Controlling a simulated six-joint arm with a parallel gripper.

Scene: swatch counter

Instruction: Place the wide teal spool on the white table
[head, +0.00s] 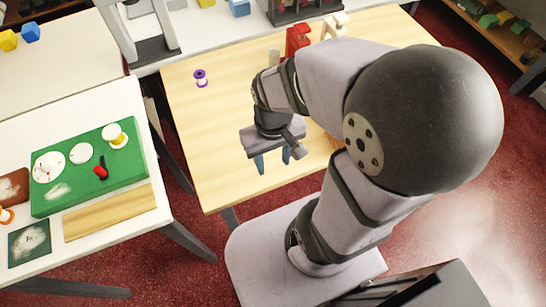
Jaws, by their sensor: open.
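I cannot see a wide teal spool; my arm covers part of the wooden table (190,125), so it may be hidden there. A small purple spool (200,78) with a white middle stands on the wooden table, left of my gripper. The white table (140,230) is at the left, with a green board (60,198) on it. My gripper (272,160) points down over the middle of the wooden table. Its two fingers are apart, with nothing seen between them.
On the green board are white discs (81,153), a yellow-and-white piece (117,139) and a red piece (101,173). A wooden strip (108,212) lies beside it. Red (298,40) and cream (335,25) objects stand at the wooden table's back. A gap separates the tables.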

